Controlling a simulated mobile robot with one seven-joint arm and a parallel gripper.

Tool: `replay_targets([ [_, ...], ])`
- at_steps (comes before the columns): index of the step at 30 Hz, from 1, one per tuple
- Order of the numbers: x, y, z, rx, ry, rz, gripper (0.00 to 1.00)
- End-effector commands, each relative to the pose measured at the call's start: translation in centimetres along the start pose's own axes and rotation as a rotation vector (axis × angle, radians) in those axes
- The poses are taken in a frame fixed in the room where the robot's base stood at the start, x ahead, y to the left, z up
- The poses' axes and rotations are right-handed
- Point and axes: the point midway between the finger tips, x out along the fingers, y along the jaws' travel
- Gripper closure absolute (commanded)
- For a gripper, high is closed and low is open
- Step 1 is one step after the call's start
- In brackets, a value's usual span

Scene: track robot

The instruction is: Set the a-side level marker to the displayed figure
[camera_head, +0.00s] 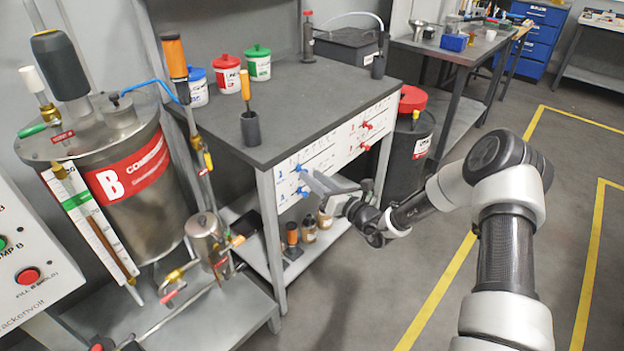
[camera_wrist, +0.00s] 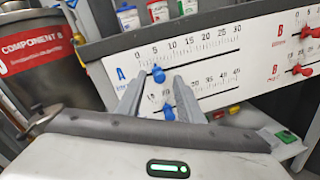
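The white scale panel (camera_wrist: 215,58) on the bench front carries an A scale at left and red B markers (camera_wrist: 297,69) at right. The upper blue A marker (camera_wrist: 158,74) is near the 5 of a 0 to 30 scale. A lower blue A marker (camera_wrist: 168,113) is on a second scale partly hidden by my fingers. My gripper (camera_wrist: 158,88) is open in front of the panel, with the upper blue marker showing between its fingertips. I cannot tell if they touch. In the head view my gripper (camera_head: 318,184) is at the panel's left part. I see no readable displayed figure.
The grey bench top (camera_head: 310,100) above the panel holds several lidded pots and tool holders. A steel tank labelled B (camera_head: 155,215) stands at left. A dark drum with a red lid (camera_head: 412,100) stands right of the panel. Open floor (camera_head: 385,290) lies in front.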

Motion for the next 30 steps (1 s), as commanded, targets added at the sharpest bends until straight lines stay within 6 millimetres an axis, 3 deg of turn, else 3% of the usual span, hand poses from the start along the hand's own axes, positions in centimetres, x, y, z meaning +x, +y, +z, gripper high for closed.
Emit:
replay_targets([
  [5, 1.2, 0.0, 0.0, -0.001, 0.000, 0.000, 0.66],
  [13, 1.4, 0.0, 0.0, 0.000, 0.000, 0.000, 0.66],
  [14, 1.4, 0.0, 0.0, 0.000, 0.000, 0.000, 0.68],
  [20, 1.4, 0.0, 0.0, 0.000, 0.000, 0.000, 1.00],
  [26, 1.4, -0.1, 0.0, -0.001, 0.000, 0.000, 1.00],
  [30, 1.6, -1.8, 0.5, -0.003, -0.003, -0.002, 1.00],
])
